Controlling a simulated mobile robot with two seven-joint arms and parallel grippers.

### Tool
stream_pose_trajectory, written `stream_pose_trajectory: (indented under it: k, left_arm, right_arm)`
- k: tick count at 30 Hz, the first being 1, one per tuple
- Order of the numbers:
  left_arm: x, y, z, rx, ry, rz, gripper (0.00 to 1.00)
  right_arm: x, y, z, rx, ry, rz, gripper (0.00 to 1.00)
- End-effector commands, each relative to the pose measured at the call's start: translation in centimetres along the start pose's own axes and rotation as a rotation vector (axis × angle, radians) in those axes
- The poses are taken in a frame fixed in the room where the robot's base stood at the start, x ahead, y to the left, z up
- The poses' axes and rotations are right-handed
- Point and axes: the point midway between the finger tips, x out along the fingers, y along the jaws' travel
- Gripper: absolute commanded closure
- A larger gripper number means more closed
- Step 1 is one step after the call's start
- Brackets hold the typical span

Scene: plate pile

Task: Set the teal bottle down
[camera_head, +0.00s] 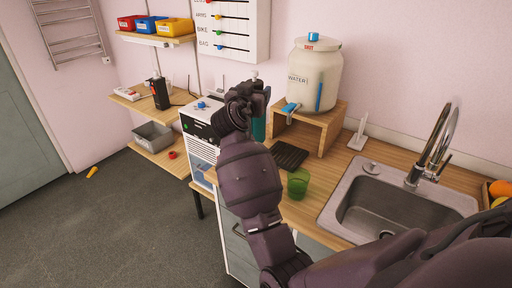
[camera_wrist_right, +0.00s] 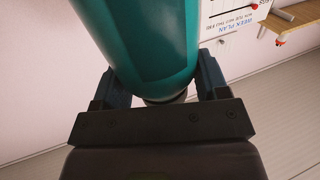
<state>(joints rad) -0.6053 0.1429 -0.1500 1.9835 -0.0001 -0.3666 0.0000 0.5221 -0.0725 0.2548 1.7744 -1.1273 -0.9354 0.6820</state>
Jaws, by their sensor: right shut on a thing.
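The teal bottle (camera_wrist_right: 150,45) fills the upper middle of the right wrist view, between the two fingers of my right gripper (camera_wrist_right: 155,90). The gripper is shut on it. In the head view my right gripper (camera_head: 247,103) is near the white machine, and a strip of the teal bottle (camera_head: 259,127) shows just right of it. Most of the bottle is hidden behind my gripper and arm there. I cannot tell whether its base touches the counter (camera_head: 310,212). My left gripper is not in view.
A green cup (camera_head: 298,184) and a dark slatted mat (camera_head: 289,156) are on the counter. A water jar (camera_head: 314,78) stands on a wooden stand (camera_head: 327,133). The sink (camera_head: 390,205) is at the right. A white machine (camera_head: 201,120) is left of my gripper.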

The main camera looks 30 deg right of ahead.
Motion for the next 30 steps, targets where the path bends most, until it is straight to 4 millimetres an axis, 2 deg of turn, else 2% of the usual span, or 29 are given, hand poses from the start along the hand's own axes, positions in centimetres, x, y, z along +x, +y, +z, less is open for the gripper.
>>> stream_pose_trajectory:
  k: [3,12,15,20,30]
  left_arm:
    - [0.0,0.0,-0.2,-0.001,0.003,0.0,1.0]
    - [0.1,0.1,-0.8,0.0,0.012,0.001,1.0]
    - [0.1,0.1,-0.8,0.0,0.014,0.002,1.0]
    - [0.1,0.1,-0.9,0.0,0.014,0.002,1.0]
    - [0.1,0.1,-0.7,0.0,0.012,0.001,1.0]
  right_arm:
    - [0.0,0.1,2.8,-0.005,-0.001,0.001,0.75]
    - [0.0,0.0,8.8,-0.003,0.001,-0.002,0.75]
    - [0.0,0.0,10.1,-0.002,0.001,-0.002,0.75]
    - [0.0,0.0,11.0,0.0,0.002,-0.001,0.75]
    - [0.0,0.0,14.9,-0.001,0.002,-0.003,0.75]
